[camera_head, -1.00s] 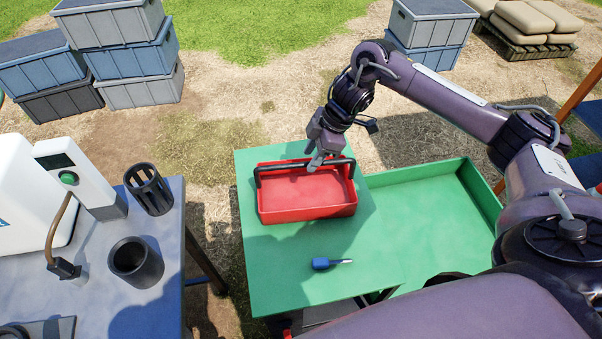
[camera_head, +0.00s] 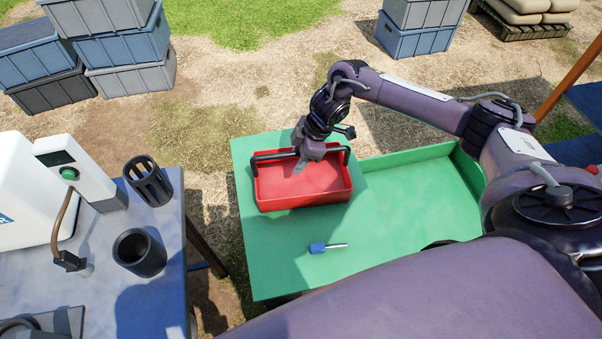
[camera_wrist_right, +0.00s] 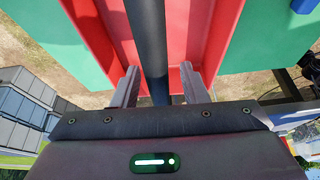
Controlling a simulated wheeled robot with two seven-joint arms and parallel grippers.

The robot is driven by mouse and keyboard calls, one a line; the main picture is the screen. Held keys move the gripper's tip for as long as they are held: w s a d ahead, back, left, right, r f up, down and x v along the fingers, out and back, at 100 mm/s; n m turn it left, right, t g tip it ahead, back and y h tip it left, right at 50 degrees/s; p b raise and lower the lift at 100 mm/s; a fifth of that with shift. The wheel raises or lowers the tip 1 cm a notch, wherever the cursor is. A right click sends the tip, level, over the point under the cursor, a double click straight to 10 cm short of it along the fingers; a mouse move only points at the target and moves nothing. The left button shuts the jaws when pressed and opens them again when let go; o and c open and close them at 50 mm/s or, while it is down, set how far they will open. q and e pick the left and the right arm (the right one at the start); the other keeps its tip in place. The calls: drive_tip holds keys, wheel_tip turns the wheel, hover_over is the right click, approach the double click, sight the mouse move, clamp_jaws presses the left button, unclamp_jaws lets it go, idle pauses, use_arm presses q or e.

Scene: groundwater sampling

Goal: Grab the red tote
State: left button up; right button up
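The red tote (camera_head: 303,188) sits on the green table, open at the top, with a black bar handle (camera_head: 272,156) along its far side. My right gripper (camera_head: 301,163) is over the middle of that handle, pointing down. In the right wrist view, its two fingers (camera_wrist_right: 159,86) stand apart, one on each side of the black handle (camera_wrist_right: 146,40), with gaps showing between. The red tote (camera_wrist_right: 205,25) lies beyond them. Whether the fingers reach fully past the bar is hard to tell. My left gripper is not in view.
A blue-handled screwdriver (camera_head: 318,248) lies on the green table (camera_head: 270,270) in front of the tote. A green tray (camera_head: 420,190) adjoins on the right. A grey bench (camera_head: 100,300) at left holds black cups (camera_head: 139,253). Stacked crates (camera_head: 130,50) stand behind on the ground.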

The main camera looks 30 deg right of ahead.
clamp_jaws()
drive_tip(key=shift+r, duration=0.2)
idle(0.4)
